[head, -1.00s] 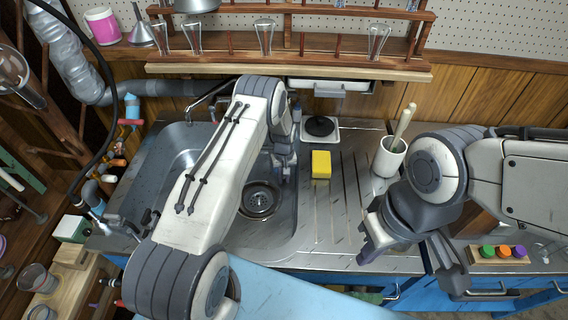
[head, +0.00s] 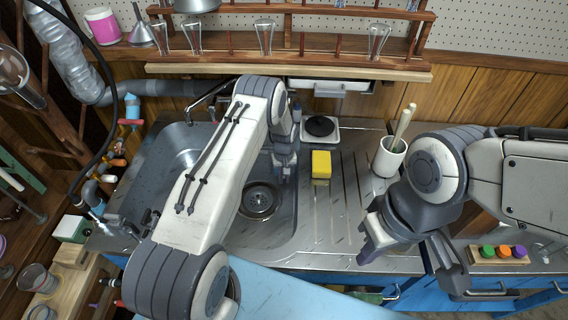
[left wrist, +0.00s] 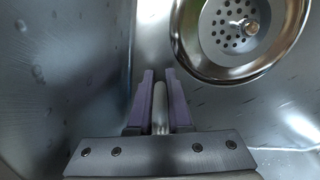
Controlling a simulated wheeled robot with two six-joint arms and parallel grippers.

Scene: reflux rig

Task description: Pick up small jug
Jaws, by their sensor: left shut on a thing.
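My left gripper (head: 285,172) reaches down into the steel sink, just right of the drain. In the left wrist view its purple fingers (left wrist: 160,100) are closed on a slim, pale grey thing (left wrist: 160,97) with a rounded end. Most of that thing is hidden by the gripper, and I cannot tell whether it is part of the small jug. No whole small jug can be made out in either view. My right gripper (head: 374,240) hangs over the front of the drainboard at the right; I cannot tell whether its fingers are apart.
The sink's drain (head: 259,201) also shows in the left wrist view (left wrist: 238,28). The sink walls are close around the left gripper. A yellow sponge (head: 321,164) and a white pot (head: 388,158) stand on the drainboard to the right. A faucet (head: 212,98) is behind the sink.

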